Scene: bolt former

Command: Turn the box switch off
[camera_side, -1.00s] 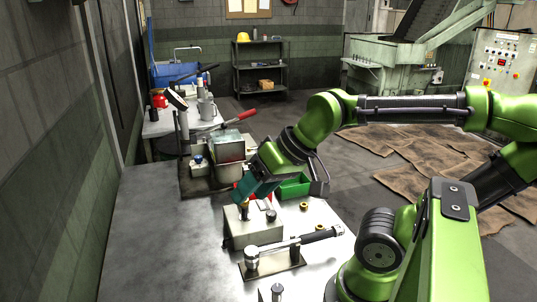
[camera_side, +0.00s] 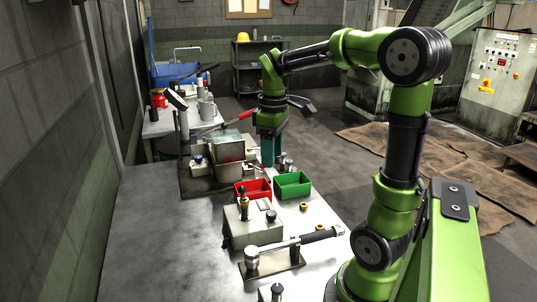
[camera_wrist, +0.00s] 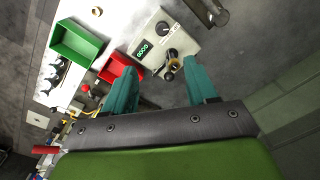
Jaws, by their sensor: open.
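A grey control box (camera_side: 252,230) stands on the metal table. My gripper (camera_side: 268,160) points down behind the bins, well apart from the box. In the wrist view the box (camera_wrist: 184,44) lies ahead, with its digital display, black dial and the switch (camera_wrist: 172,66) between the open teal fingers (camera_wrist: 162,66) in the picture. The fingers are empty. I cannot tell the switch's on or off position.
A red bin (camera_side: 240,187) and a green bin (camera_side: 292,193) stand behind the box. A torque wrench on a stand (camera_side: 300,244) lies in front. A machine with a clear cover (camera_side: 229,150) stands at the back left. The table's left part is clear.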

